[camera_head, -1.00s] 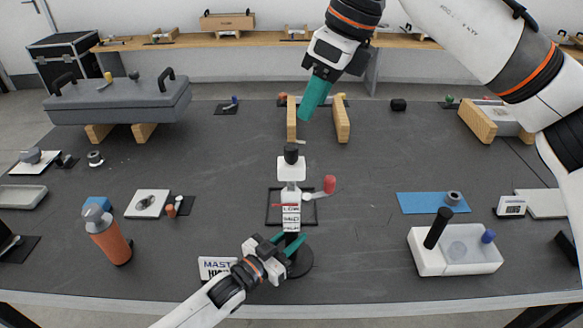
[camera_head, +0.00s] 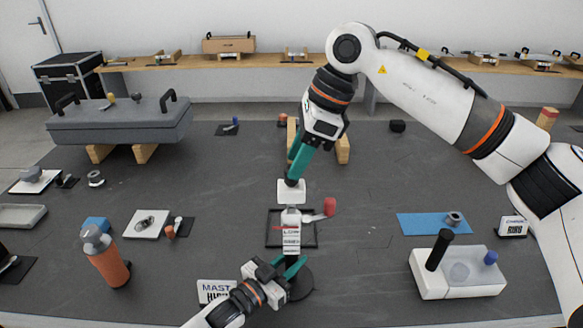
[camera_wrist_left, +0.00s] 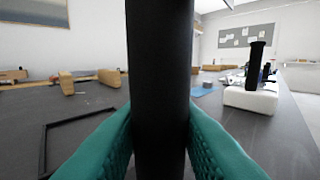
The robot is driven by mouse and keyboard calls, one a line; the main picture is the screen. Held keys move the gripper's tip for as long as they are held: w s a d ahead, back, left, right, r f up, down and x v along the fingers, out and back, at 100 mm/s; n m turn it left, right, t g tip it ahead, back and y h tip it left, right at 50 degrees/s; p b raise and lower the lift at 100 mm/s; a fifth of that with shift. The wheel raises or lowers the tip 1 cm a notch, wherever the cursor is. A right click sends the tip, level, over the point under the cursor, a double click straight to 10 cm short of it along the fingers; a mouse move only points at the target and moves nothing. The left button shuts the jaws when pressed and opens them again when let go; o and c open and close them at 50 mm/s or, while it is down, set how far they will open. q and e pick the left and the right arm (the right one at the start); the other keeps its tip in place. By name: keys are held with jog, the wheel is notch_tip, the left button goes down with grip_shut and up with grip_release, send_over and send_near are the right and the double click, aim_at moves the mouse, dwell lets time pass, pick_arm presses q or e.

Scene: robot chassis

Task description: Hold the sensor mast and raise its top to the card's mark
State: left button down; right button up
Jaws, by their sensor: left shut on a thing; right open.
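The sensor mast stands upright at the table's centre. It has a white head (camera_head: 291,193) with a black knob on top, a white lettered strip (camera_head: 291,237) with a red pointer line below, and a red-ended lever (camera_head: 329,207) at its right. A card (camera_head: 216,291) lettered "MAST" and partly hidden "HI…" stands at its lower left. My left gripper (camera_head: 287,267) is shut on the mast's lower black tube, which fills the middle of the left wrist view (camera_wrist_left: 160,80). My right gripper (camera_head: 294,178) is open at the knob, largely hiding it; contact is unclear.
A black frame (camera_head: 270,243) lies around the mast behind. Wooden blocks (camera_head: 343,150) stand farther back. A white box with a black post (camera_head: 458,278) and a blue mat (camera_head: 415,224) are at right. An orange bottle (camera_head: 108,262) is at left. The table between is mostly clear.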

aim_at(291, 193)
jog(key=shift+x, duration=1.55)
grip_shut()
